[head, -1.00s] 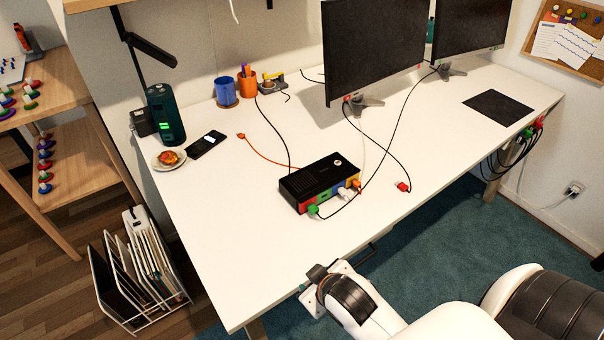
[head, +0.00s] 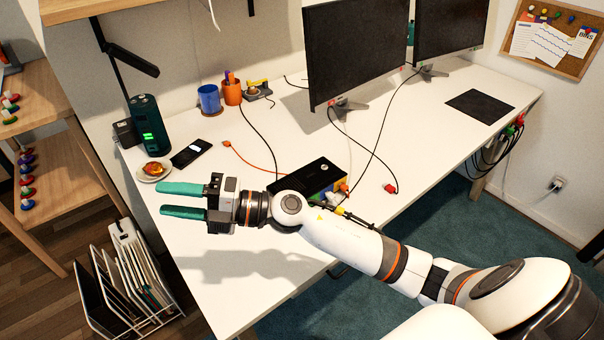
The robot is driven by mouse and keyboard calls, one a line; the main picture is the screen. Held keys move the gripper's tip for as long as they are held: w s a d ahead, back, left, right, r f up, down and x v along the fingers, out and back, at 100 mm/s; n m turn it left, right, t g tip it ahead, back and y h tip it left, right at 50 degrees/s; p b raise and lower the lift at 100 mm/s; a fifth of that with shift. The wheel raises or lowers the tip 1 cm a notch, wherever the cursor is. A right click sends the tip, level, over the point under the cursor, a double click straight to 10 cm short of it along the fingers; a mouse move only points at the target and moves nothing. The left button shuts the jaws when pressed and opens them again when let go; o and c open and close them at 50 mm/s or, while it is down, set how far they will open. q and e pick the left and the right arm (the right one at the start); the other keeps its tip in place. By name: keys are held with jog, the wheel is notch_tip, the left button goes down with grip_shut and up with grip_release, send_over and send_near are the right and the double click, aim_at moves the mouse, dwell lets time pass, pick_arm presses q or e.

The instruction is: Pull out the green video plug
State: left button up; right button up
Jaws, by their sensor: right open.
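The black box with coloured port panels (head: 312,176) stands on the white desk, partly covered by my right arm. The green video plug, on the box's front left side earlier, is now hidden behind that arm. My right gripper (head: 165,200) is open and empty, its two teal fingers apart and pointing left over the desk's left part. It is to the left of the box and clear of it. My left gripper is not in view.
An orange cable with a loose plug (head: 227,144) lies behind my wrist. A red plug (head: 390,188) lies right of the box. A plate with a pastry (head: 154,170), a phone (head: 191,152) and a dark green cylinder (head: 149,125) stand beyond the gripper. Monitors (head: 355,50) stand behind.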

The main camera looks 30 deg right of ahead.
jog(key=d+f+n+g+h, duration=0.5)
jog(key=f+n+g+h, duration=0.2)
jog(key=f+n+g, duration=0.15)
jog(key=w+d+f+m+g+h, duration=0.2)
jog(key=d+h, duration=0.9)
jog(key=d, duration=1.1)
notch_tip(320, 180, down, 11)
jog(key=shift+f+p, duration=0.1)
jog(key=shift+p, duration=0.6)
grip_shut()
jog(key=shift+s, duration=0.25)
